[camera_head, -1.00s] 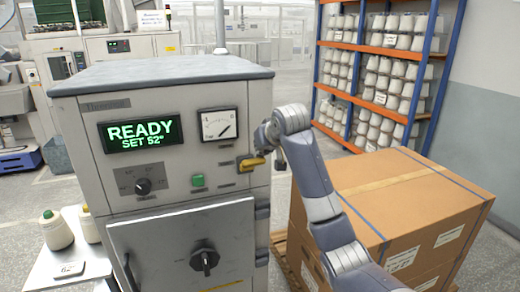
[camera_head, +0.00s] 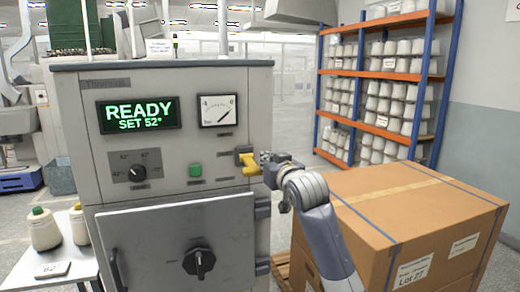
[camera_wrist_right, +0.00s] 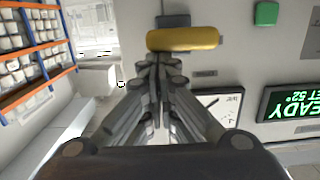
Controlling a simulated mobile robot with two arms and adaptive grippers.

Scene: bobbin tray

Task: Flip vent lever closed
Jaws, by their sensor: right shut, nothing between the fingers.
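The vent lever (camera_head: 250,164) is a yellow handle on the right side of the grey machine's front panel. In the right wrist view the yellow lever (camera_wrist_right: 185,38) lies across, just beyond my fingertips. My right gripper (camera_head: 266,160) is shut and empty, at the lever's right end in the head view. Its closed fingers (camera_wrist_right: 158,58) point at the lever in the wrist view. I cannot tell whether they touch it. My left gripper is not in view.
The machine panel has a lit display (camera_head: 139,114), a gauge (camera_head: 218,110), a green button (camera_head: 195,170) and a black knob (camera_head: 136,174). Below is a door (camera_head: 150,235) with a dark handle. Cardboard boxes (camera_head: 420,205) stand right of the machine, near my arm.

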